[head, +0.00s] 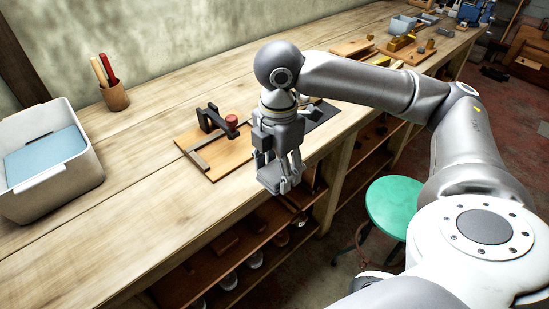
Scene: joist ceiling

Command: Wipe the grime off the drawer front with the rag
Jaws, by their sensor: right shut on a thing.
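My right gripper (282,176) hangs pointing down at the front edge of the workbench (130,165). It is shut on a small grey piece (272,181), probably the rag, though its fingers cover much of it. The drawer front is not clearly visible; the gripper and arm hide part of the bench's front side. I cannot make out any grime. My left gripper is not in view.
A grey bin (75,185) with a light blue inside stands at left, near a wooden cup (115,97) of tools. A wooden board with a black clamp (210,122) lies behind the gripper. A green stool (394,205) stands before the bench, and open shelves (215,255) lie below.

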